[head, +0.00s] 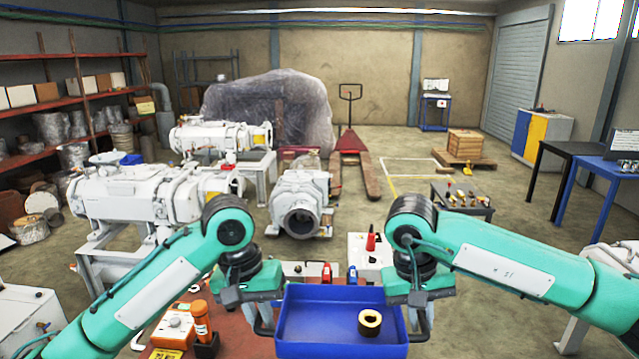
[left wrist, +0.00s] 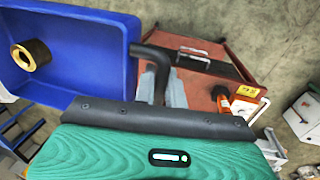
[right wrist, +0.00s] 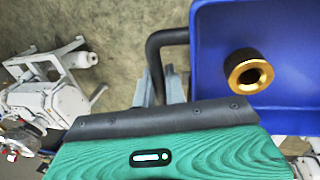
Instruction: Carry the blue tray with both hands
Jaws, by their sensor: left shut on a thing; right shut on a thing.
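The blue tray (head: 330,318) is between my two grippers in the head view, with a brass ring (head: 370,322) lying in it toward the right. My left gripper (head: 266,318) is shut on the tray's dark left handle, which shows in the left wrist view (left wrist: 158,62). My right gripper (head: 420,318) is shut on the dark right handle, which shows in the right wrist view (right wrist: 156,55). The tray also shows in the left wrist view (left wrist: 95,60) and the right wrist view (right wrist: 220,50). The fingertips are partly hidden behind the gripper bodies.
A red-topped bench (head: 232,318) lies below and left of the tray, with an orange bottle (head: 201,322) on it. White pumps (head: 300,205) stand further back. A dark table (head: 462,200) stands at the right.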

